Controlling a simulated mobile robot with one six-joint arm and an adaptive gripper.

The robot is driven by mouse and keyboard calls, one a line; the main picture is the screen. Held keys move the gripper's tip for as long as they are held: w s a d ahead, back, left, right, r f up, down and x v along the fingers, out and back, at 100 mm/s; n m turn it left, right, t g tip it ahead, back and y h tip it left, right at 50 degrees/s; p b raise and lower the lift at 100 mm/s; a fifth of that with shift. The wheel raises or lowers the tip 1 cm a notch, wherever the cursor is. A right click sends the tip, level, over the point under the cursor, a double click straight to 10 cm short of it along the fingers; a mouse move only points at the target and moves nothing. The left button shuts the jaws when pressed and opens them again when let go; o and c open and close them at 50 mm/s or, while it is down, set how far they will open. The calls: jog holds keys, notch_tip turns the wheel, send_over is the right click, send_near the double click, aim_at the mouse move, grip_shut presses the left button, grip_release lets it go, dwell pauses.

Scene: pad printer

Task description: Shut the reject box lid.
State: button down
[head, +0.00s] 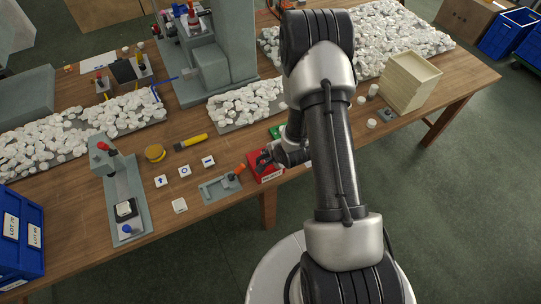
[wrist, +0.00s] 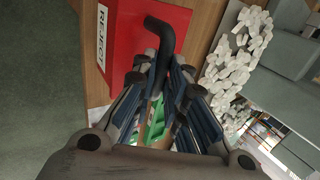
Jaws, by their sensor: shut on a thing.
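The red reject box (head: 266,175) stands at the front edge of the wooden table, and its white REJECT label also shows in the wrist view (wrist: 102,33). A dark red panel beside the label, which looks like the lid (wrist: 132,50), carries a bent black handle (wrist: 163,32). My gripper (head: 265,159) is low over the box. In the wrist view my gripper (wrist: 159,72) is shut on the lower end of the handle, with a finger on either side. My arm and fingers hide part of the box, and I cannot tell the lid's exact angle.
A green box (head: 275,131) stands just behind the red one. A grey fixture with an orange-handled clamp (head: 222,185) is close on the left. The pad printer (head: 211,65) and heaps of white parts (head: 247,101) lie behind. A wooden crate (head: 409,82) stands at right.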

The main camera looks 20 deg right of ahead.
jog(key=shift+s+f, duration=0.1)
jog(key=c, duration=1.6)
grip_release()
jog(key=v, duration=1.2)
